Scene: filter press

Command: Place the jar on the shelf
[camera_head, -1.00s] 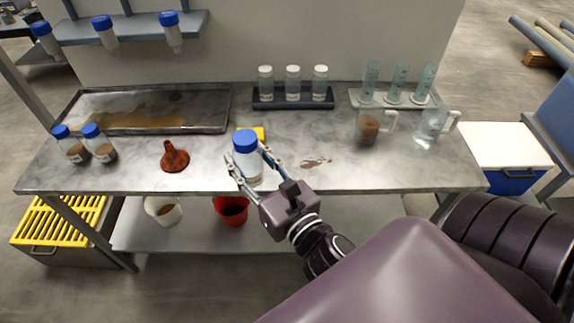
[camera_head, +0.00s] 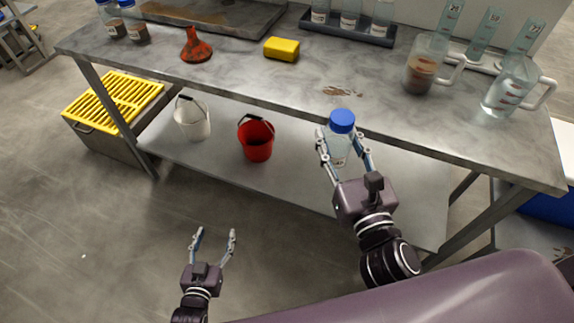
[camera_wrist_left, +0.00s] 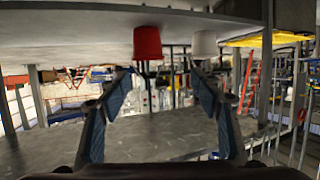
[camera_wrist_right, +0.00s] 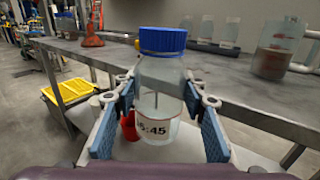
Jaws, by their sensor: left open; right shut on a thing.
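The jar (camera_head: 342,121) is clear with a blue lid and roughly upright. My right gripper (camera_head: 340,136) is shut on its body and holds it off the worktop, in front of the table's front edge. In the right wrist view the jar (camera_wrist_right: 162,75) stands between the fingers, with "5:45" readable on its label. The grey lower shelf (camera_head: 300,178) runs under the table, below and behind the jar. My left gripper (camera_head: 215,234) is open and empty over the floor, in front of the shelf. The wall shelf is out of view.
A white bucket (camera_head: 192,120) and a red bucket (camera_head: 256,140) stand on the lower shelf's left half; its right part looks clear. A yellow-grated bin (camera_head: 113,105) stands left.

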